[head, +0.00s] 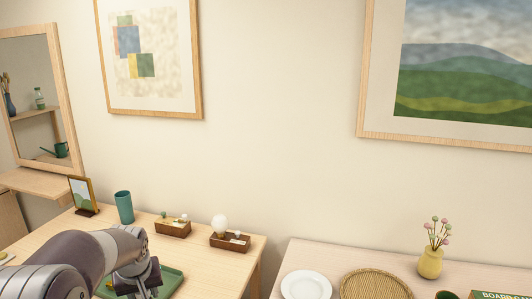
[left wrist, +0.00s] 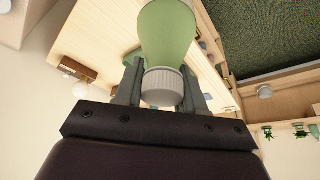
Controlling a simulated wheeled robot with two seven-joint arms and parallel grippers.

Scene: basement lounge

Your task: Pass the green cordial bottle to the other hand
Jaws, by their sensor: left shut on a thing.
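The green cordial bottle (left wrist: 168,35) shows in the left wrist view, with its ribbed white cap (left wrist: 163,84) towards my gripper's palm. My left gripper (left wrist: 162,72) is shut on it near the cap end, one finger on each side. The far end of the bottle runs out of the picture. In the head view my left arm reaches in over the wooden table at lower left, and its gripper is cut off by the bottom edge. I cannot make out the held bottle there. My right gripper is in neither view.
A green tray (head: 172,277) lies by my left arm. Behind are a picture frame (head: 83,194), a teal cup (head: 124,207) and two small brown boxes. The right table holds a white plate (head: 306,285), a woven mat (head: 375,284) and a yellow vase (head: 430,263). A gap separates the tables.

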